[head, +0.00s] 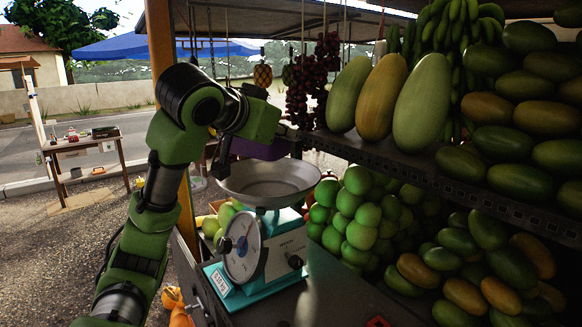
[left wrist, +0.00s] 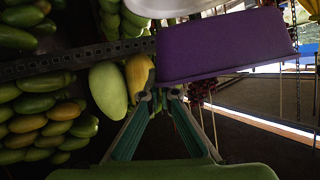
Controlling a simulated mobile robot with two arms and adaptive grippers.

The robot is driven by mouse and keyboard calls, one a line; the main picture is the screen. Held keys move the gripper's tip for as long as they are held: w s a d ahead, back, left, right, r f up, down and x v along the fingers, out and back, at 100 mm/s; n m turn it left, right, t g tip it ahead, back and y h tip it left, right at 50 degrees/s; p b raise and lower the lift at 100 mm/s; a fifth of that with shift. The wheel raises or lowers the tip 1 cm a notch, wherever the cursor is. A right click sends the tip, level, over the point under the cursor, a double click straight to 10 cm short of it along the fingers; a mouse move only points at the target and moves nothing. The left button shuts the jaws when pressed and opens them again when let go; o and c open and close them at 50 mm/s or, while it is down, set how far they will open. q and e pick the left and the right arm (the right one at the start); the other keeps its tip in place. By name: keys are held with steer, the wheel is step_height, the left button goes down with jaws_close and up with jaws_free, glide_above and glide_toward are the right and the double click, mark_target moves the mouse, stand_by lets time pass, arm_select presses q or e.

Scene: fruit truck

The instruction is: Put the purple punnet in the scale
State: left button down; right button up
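The purple punnet (head: 262,149) hangs in the air just above and behind the silver pan of the scale (head: 268,183), apart from it in the head view. The scale has a teal body and a round white dial and stands on a dark counter. My left gripper (head: 290,133) is at the punnet's upper edge. In the left wrist view the punnet (left wrist: 222,46) fills the upper right, and my left gripper's fingertips (left wrist: 160,95) are close together at its rim. The exact contact is partly hidden. My right gripper is not in view.
A shelf (head: 440,176) with large melons (head: 380,95) and papayas is right of the scale. Green fruit (head: 360,215) piles below it. Grapes (head: 303,90) and a pineapple (head: 262,75) hang behind. A wooden post (head: 160,40) stands behind my left arm.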

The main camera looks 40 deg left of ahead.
mark_target(291, 150)
arm_select(q)
steer(key=w+a+f, duration=0.1)
steer(key=w+f, duration=0.1)
steer(key=w+a+f+p, duration=0.1)
steer(key=w, duration=0.1)
steer(key=w+a+f, duration=0.1)
steer(key=w+f, duration=0.1)
steer(key=shift+f+p, duration=0.3)
steer(key=f, duration=0.1)
steer(key=f+p, duration=0.1)
steer(key=f, duration=0.1)
steer(key=w+f+p, duration=0.1)
steer(key=shift+a+f, duration=0.3)
steer(key=shift+a, duration=0.05)
steer(key=shift+f+b, duration=0.4)
steer(key=shift+f, duration=0.15)
steer(key=shift+f, duration=0.1)
